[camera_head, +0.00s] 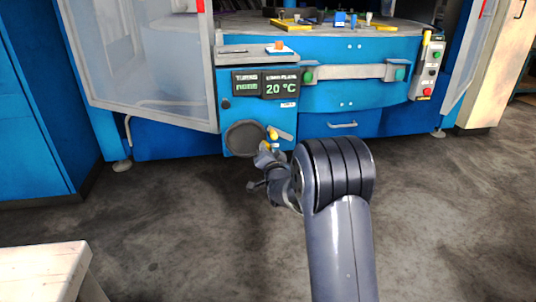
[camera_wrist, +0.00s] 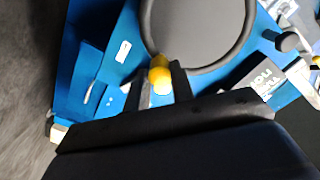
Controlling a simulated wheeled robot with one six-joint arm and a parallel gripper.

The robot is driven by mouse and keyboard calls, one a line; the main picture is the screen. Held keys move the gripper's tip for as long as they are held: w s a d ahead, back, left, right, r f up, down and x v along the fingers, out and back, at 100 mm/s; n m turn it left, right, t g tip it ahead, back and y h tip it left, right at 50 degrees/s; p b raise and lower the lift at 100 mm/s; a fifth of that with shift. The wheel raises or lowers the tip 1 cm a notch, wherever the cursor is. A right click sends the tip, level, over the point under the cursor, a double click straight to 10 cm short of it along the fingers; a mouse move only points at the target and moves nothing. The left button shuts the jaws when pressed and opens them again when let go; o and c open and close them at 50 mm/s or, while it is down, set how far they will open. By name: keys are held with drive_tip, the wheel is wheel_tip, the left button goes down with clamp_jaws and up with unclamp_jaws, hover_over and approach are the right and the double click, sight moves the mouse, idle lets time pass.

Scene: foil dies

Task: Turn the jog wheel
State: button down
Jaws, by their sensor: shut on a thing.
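The jog wheel (camera_head: 243,138) is a dark grey disc with a black rim on the lower front of the blue machine. In the wrist view the wheel (camera_wrist: 200,28) fills the top middle. A yellow knob (camera_wrist: 160,73) sits at its rim, between the fingers of my gripper (camera_wrist: 163,82). My gripper is shut on this knob. In the head view my gripper (camera_head: 270,143) is at the wheel's right side, with a bit of yellow showing there. My wrist hides part of the wheel's lower right edge.
A display panel (camera_head: 266,84) reading 20 °C is above the wheel. A clear guard door (camera_head: 140,65) stands at the left. A control box with buttons (camera_head: 428,68) is at the right. A pale bench (camera_head: 45,268) is at the lower left. The grey floor is otherwise clear.

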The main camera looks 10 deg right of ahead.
drive_tip(key=shift+f+m, duration=0.15)
drive_tip(key=shift+m, duration=0.15)
drive_tip(key=c, duration=1.2)
unclamp_jaws()
drive_tip(key=shift+s, duration=0.1)
drive_tip(key=s+p, duration=0.2)
drive_tip(key=s, duration=0.8)
drive_tip(key=shift+s, duration=0.3)
drive_tip(key=shift+w, duration=0.15)
drive_tip(key=w+b, duration=0.2)
drive_tip(key=w, duration=0.8)
drive_tip(key=shift+w, duration=0.25)
